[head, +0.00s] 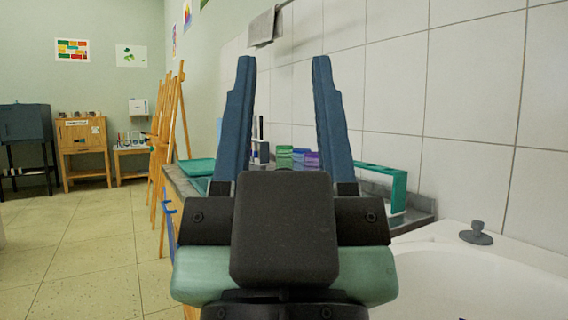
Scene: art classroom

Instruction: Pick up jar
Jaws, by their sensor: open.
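My gripper (284,66) is in the middle of the head view, close to the camera. Its two blue fingers point up and stand wide apart, with nothing between them. I cannot make out a jar for certain. Small items stand on a far low table (131,151) at the left, too small to tell what they are. My gripper hides part of the counter behind it.
A grey counter (183,183) along the tiled wall bears green and purple stacked blocks (298,157) and a green frame (399,193). A white sink (480,285) with a grey knob (476,236) is at right. Wooden easels (165,130) stand left; open floor (75,255) lies nearer.

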